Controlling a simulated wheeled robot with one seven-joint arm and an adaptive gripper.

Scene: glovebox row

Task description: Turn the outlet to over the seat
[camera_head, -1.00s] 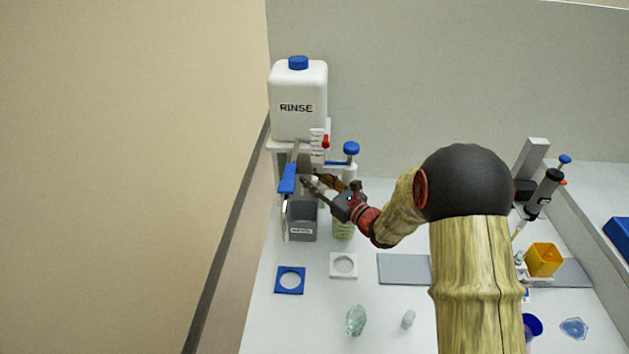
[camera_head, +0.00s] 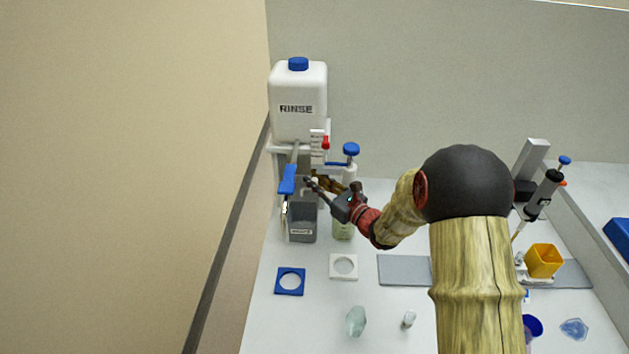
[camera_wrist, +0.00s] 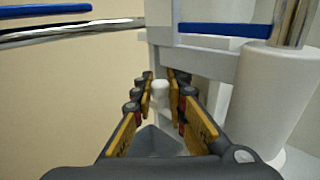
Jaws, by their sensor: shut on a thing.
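The rinse station's white outlet piece (camera_wrist: 160,91) is between my fingertips in the wrist view, below the white bracket. I take it as the outlet. My gripper (camera_wrist: 160,82) is shut on it; it also shows in the head view (camera_head: 310,182), just right of the blue lever (camera_head: 287,179) and above the dark grey bin (camera_head: 301,223). In the head view my fingers mostly hide the outlet. A blue square plate with a round hole (camera_head: 290,271) and a white one (camera_head: 343,258) lie in front on the bench. I cannot tell which thing is the seat.
The white RINSE jug (camera_head: 298,115) stands above the station. A blue-topped pump (camera_head: 350,170) is close to my gripper's right. A pale green bottle (camera_head: 343,229) stands below my gripper. Clear glassware (camera_head: 355,320) stands on the front bench. A wall is close on the left.

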